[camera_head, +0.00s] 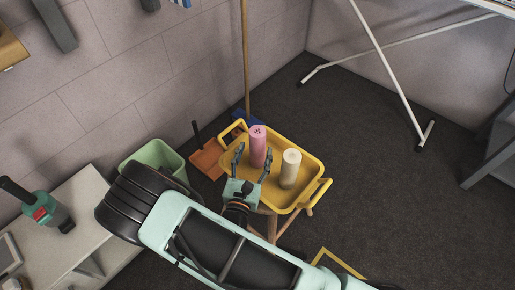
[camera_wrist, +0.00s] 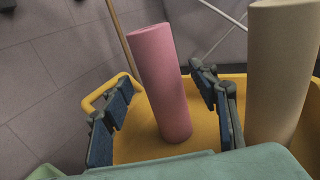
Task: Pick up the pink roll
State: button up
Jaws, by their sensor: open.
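The pink roll (camera_head: 258,147) stands upright in a yellow tray (camera_head: 309,162) on a small wooden stand. A cream roll (camera_head: 290,168) stands to its right in the same tray. My gripper (camera_head: 252,165) is open at the tray's near left side, its fingers pointing toward the pink roll. In the wrist view the pink roll (camera_wrist: 164,83) shows between the two open fingers (camera_wrist: 163,100), a little beyond them, tilted in the picture. The cream roll (camera_wrist: 281,70) shows just right of the right finger. I see no finger touching the pink roll.
The tray has yellow handles (camera_head: 321,192) at its ends. A green bin (camera_head: 154,157) and an orange dustpan (camera_head: 207,160) stand to the left by the wall. A wooden pole (camera_head: 245,60) rises behind the tray. Dark floor is open to the right.

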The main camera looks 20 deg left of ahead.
aim_at(255, 143)
jog(key=w, duration=0.2)
jog(key=w+a+b, duration=0.1)
jog(key=w, duration=0.1)
jog(key=shift+w+f, duration=0.15)
jog(key=shift+f, duration=0.05)
jog(key=c, duration=1.3)
jog(key=shift+r, duration=0.1)
jog(key=shift+c, duration=0.2)
jog(key=shift+r, duration=0.4)
notch_tip(255, 143, up, 2)
jog(key=shift+r+p, duration=0.2)
jog(key=shift+p, duration=0.35)
jog(key=s+d+r+p, duration=0.5)
jog(key=s+r, duration=0.4)
jog(key=s, duration=0.4)
jog(key=shift+d+r, duration=0.35)
jog(key=shift+d, duration=0.2)
